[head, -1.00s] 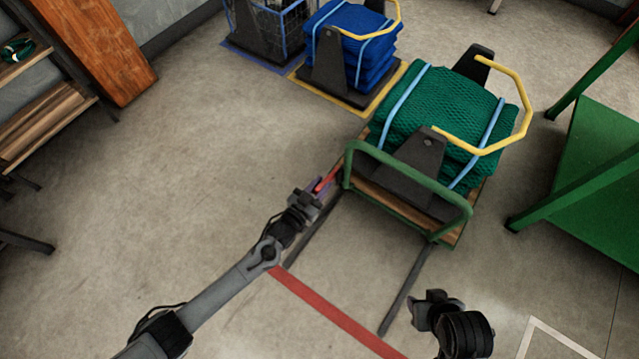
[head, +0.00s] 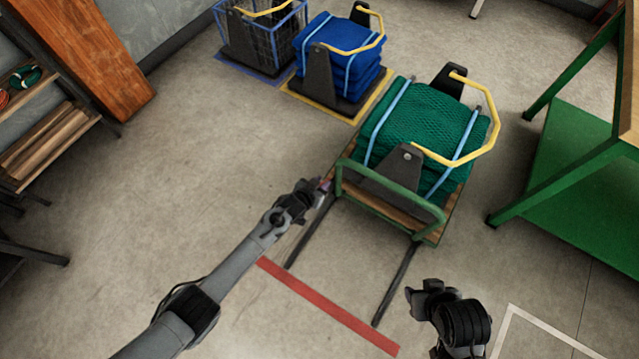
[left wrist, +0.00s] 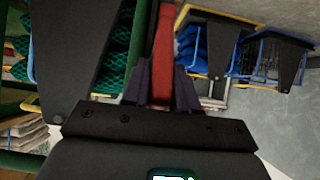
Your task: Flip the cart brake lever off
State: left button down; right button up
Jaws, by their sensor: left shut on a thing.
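The cart (head: 428,234) has a wooden deck, a green handle frame (head: 390,190) and a stack of green net held by blue straps. The red brake lever (left wrist: 163,50) shows in the left wrist view, rising between the purple fingers of my left gripper (left wrist: 160,92). In the head view my left gripper (head: 322,186) is at the cart's near left corner, shut on the lever, which it mostly hides there. My right gripper (head: 422,296) is dark and empty-looking to the right of the rails; its finger opening is unclear.
Two dark rails (head: 395,285) run from the cart toward a red floor line (head: 325,305). A blue net stack (head: 345,42) and a wire basket (head: 262,40) stand behind. A green workbench (head: 570,190) is at right, wooden shelving (head: 45,145) at left. Floor between is clear.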

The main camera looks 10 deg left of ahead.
dwell(0.3)
pick_arm(q)
jog(key=c, duration=1)
grip_release()
jog(key=shift+o, duration=0.2)
jog(key=shift+s+a+r, duration=0.1)
jog(key=shift+r, duration=0.1)
jog(key=p+v, duration=0.7)
jog(key=v, duration=0.3)
jog(key=shift+s, duration=0.15)
jog(key=shift+s, duration=0.1)
